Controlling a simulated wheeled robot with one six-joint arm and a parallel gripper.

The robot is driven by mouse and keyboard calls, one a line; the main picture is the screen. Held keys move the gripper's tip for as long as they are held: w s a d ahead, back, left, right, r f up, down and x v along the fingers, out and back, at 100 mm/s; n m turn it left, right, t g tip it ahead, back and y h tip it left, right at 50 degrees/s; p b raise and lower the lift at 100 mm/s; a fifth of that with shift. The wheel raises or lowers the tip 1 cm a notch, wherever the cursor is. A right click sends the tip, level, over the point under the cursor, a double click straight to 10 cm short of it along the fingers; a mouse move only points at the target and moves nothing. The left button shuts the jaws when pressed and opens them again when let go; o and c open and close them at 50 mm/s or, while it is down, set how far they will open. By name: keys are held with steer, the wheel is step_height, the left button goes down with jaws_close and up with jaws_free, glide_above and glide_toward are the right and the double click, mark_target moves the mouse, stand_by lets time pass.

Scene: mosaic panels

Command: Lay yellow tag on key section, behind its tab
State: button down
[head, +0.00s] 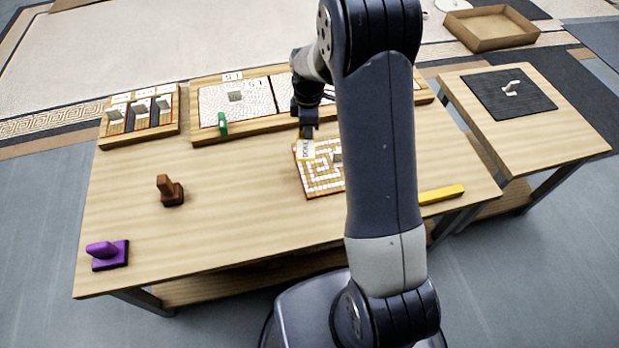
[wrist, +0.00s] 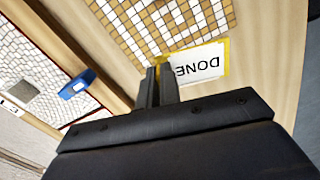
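The key section (head: 318,182) is a tan-and-white meander mosaic panel on the main table, partly hidden by my arm. It also fills the top of the wrist view (wrist: 150,30). A pale tab (head: 337,159) shows on it beside my arm. The yellow tag (head: 306,150) is a white card with a yellow border, marked DONE, at the panel's far-left corner. In the wrist view the tag (wrist: 205,66) is at my fingertips. My gripper (head: 307,133) points down, its fingers (wrist: 162,75) close together on the tag's edge. Whether the tag touches the panel is unclear.
A wide mosaic board (head: 220,103) with a green piece (head: 222,124) and a smaller sample board (head: 140,115) stand behind. Brown (head: 170,190) and purple (head: 108,254) handled tools are at left, a yellow bar (head: 441,194) at right.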

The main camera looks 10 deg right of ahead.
mark_target(308, 149)
steer(key=shift+w+f+n+b, duration=0.1)
steer(key=shift+f+n+b, duration=0.5)
steer(key=shift+f, duration=0.9)
steer(key=shift+w+f+n+b, duration=0.15)
steer(key=shift+f+n+b, duration=0.2)
steer(key=shift+f+b, duration=0.85)
steer(key=shift+w+f+n+b, duration=0.1)
steer(key=shift+f+n+b, duration=0.35)
steer(key=shift+f, duration=1.35)
steer(key=shift+f, duration=0.1)
steer(key=c, duration=1.6)
jaws_free()
step_height(308, 149, up, 12)
steer(key=p, duration=0.3)
